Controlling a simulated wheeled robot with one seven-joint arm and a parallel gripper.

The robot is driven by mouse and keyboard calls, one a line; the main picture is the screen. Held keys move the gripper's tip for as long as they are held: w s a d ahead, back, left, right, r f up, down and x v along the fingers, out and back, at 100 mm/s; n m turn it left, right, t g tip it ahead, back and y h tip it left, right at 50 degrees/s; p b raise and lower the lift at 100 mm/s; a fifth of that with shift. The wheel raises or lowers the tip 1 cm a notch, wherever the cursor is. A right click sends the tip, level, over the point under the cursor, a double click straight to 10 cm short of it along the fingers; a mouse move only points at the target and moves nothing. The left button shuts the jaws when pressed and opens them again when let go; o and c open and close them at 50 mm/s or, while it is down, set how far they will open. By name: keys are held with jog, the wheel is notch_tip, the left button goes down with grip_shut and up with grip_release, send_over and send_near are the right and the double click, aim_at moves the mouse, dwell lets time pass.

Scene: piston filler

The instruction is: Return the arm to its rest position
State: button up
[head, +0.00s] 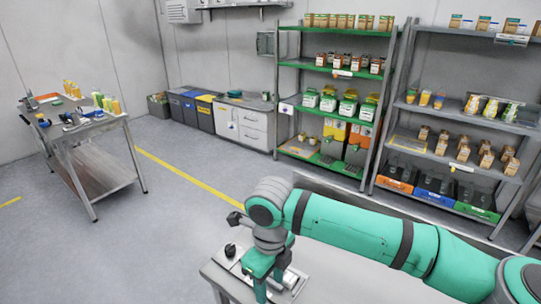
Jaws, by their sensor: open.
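My green arm (365,225) reaches in from the lower right over a grey table (345,285). Its elbow and wrist bend downward near the middle of the head view. My gripper (262,288) points down at the table's near left part, by the bottom edge of the picture. It is open, but its fingertips are mostly hidden or cut off. A metal device (290,282) lies on the table just right of the gripper, and a dark knob (230,250) stands to its left. I cannot tell whether the gripper touches either.
A green shelf rack (283,90) and a grey shelf rack (405,85) with packages stand behind the arm. A steel workbench (85,130) with bottles is at the left. The floor between is clear.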

jog(key=w+a+r+m+t+y, duration=0.15)
jog(key=a+y, duration=0.25)
jog(key=a, duration=0.6)
jog(key=w+a+r+m+t+y, duration=0.1)
jog(key=a+m+y, duration=0.25)
jog(key=a, duration=0.75)
jog(key=w+a+r+m+t+y, duration=0.1)
jog(key=a+r+m+t+y, duration=0.4)
jog(key=a+r+m+y, duration=0.35)
jog(key=s+d+f+m+t+h, duration=0.3)
jog(key=d+f+m+t+h, duration=0.4)
jog(key=m, duration=0.7)
jog(key=s+d+f+m+t+h, duration=0.35)
jog(key=d+f+m, duration=0.65)
jog(key=m, duration=0.4)
jog(key=s+d+f+m+g+h, duration=0.1)
jog(key=s+d+f, duration=0.2)
jog(key=s, duration=0.6)
jog(key=s+d+f+m+h, duration=0.2)
jog(key=s+d+f, duration=0.2)
jog(key=s, duration=0.5)
jog(key=s+d+f+m+g+h, duration=0.1)
jog(key=s+d+f, duration=0.3)
jog(key=s, duration=0.5)
jog(key=shift+d+m+g+h, duration=0.3)
jog(key=shift+d+m+h, duration=0.35)
jog(key=shift+d+h, duration=0.15)
